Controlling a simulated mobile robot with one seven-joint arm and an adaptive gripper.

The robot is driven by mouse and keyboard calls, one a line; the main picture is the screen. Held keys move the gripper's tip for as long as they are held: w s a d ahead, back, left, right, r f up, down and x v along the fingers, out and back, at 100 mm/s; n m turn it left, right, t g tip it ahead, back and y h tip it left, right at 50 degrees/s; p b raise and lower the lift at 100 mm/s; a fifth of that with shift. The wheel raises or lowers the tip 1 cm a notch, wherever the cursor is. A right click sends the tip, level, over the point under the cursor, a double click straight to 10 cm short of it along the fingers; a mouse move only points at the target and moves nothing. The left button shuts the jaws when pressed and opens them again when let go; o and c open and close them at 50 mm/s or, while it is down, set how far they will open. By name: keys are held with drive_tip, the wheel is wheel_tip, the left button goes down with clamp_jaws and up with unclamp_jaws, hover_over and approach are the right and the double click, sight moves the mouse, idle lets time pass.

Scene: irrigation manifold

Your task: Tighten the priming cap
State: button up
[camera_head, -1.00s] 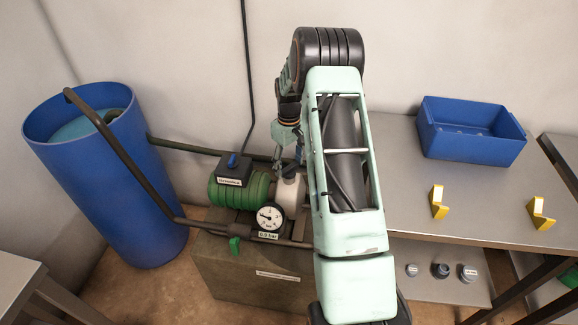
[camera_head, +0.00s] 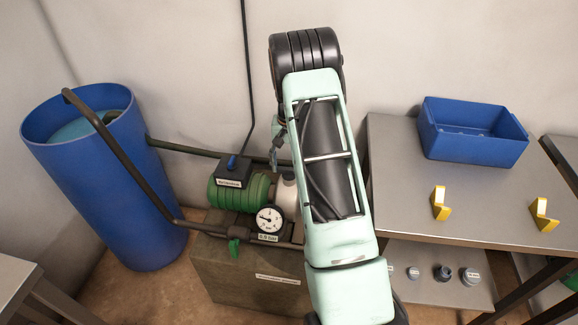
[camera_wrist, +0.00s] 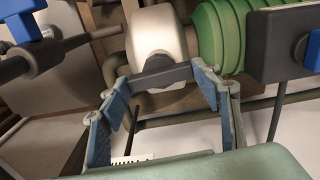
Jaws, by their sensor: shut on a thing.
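The priming cap shows in the wrist view as a dark bar-shaped grip (camera_wrist: 165,75) against the pale pump housing (camera_wrist: 155,32). My gripper (camera_wrist: 163,84) is shut on this bar, with one blue-grey finger pad at each end. The cap appears to sit on the housing; its seat and thread are hidden. In the head view the pale housing (camera_head: 288,195) shows beside the green ribbed pump motor (camera_head: 240,192).
A pressure gauge (camera_head: 265,220) and a dark pipe (camera_head: 135,165) are close to the pump. A blue barrel (camera_head: 85,200) stands left. At right, a metal table (camera_head: 400,180) bears a blue bin (camera_head: 470,145) and yellow brackets (camera_head: 440,203). Small caps (camera_head: 443,273) sit on the lower shelf.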

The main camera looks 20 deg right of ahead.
drive_tip(key=shift+m, duration=0.5)
idle(0.3)
drive_tip(key=o, duration=1.2)
drive_tip(key=shift+c, duration=0.2)
wheel_tip(320, 180, up, 12)
